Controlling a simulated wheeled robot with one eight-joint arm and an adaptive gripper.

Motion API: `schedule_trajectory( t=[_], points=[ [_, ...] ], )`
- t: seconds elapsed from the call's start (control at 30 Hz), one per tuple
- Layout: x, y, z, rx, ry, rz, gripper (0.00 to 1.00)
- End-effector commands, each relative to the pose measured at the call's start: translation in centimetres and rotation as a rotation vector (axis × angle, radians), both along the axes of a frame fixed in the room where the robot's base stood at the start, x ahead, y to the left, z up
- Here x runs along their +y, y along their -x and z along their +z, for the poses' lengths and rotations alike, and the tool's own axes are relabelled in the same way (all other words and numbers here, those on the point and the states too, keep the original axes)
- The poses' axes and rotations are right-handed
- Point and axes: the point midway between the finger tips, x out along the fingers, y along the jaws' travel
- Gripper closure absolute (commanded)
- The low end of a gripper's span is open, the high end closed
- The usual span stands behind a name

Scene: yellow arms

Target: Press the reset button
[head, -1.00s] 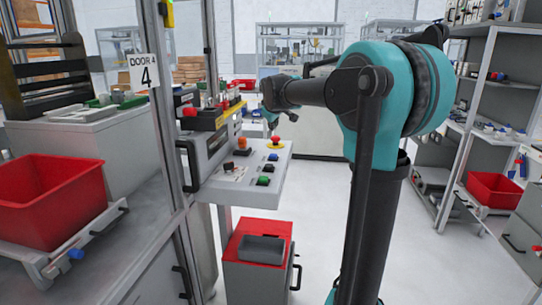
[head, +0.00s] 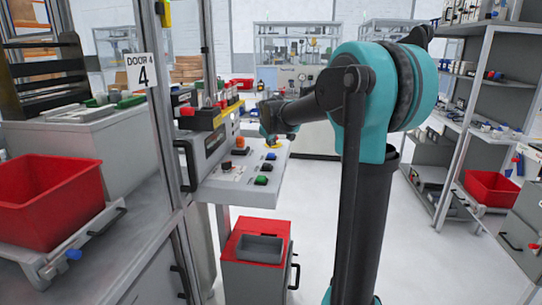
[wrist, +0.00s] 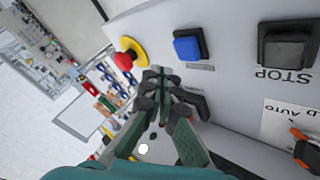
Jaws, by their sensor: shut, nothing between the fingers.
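The control panel (head: 222,180) slopes out from the machine at the middle left. In the wrist view it carries a blue button (wrist: 190,46) with an unreadable label, a black button (wrist: 284,46) marked STOP, and a red mushroom button (wrist: 124,60) on a yellow base. No reset label is readable. My gripper (wrist: 160,74) is shut and empty, its tips between the red mushroom and the blue button in that view; contact cannot be told. A dark button (wrist: 190,103) is partly hidden behind my fingers. In the head view, my gripper (head: 272,138) hides most of the red mushroom.
An orange selector (wrist: 301,134) sits beside the STOP button. A green button (head: 263,180) is on the panel's near side. A red-topped cabinet (head: 247,244) stands below. The door frame (head: 170,130) is left of the panel; open floor lies right.

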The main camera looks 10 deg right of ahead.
Motion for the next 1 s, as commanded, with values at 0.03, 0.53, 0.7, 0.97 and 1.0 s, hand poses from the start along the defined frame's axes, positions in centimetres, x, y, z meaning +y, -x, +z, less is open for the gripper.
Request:
schedule_trajectory(
  t=[0.03,0.53,0.7,0.97,1.0],
  points=[
    [0.0,0.0,-0.5,0.0,0.0,0.0,1.0],
    [0.0,0.0,-1.9,0.0,0.0,0.0,1.0],
    [0.0,0.0,-1.9,0.0,0.0,0.0,1.0],
    [0.0,0.0,-1.9,0.0,0.0,0.0,1.0],
    [0.0,0.0,-1.9,0.0,0.0,0.0,1.0]
  ],
)
